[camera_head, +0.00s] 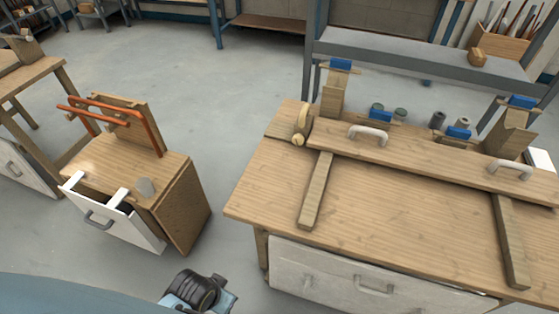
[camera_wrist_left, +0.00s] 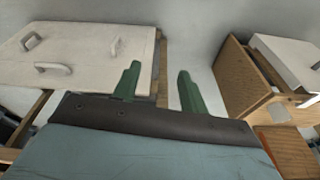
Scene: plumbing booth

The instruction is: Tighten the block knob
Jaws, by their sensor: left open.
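A round wooden knob (camera_head: 298,139) sits by an upright tan disc at the left end of the long wooden board on the workbench (camera_head: 262,190). Wooden blocks with blue tops stand at the back left (camera_head: 333,92) and back right (camera_head: 512,127) of the bench; I cannot tell which part is the block knob. My left gripper (camera_wrist_left: 160,72) shows two green fingers, apart with nothing between them. It points past white drawer fronts (camera_wrist_left: 80,55) on the left and a wooden cabinet on the right, away from any knob. My right gripper is not in view.
A small wooden cabinet (camera_head: 186,200) with a white drawer (camera_head: 108,222) partly out stands left, bearing an orange pipe frame (camera_head: 150,125). White drawers (camera_head: 345,280) sit under the workbench. Grey floor (camera_head: 235,110) is clear between them. Shelving (camera_head: 420,65) stands behind.

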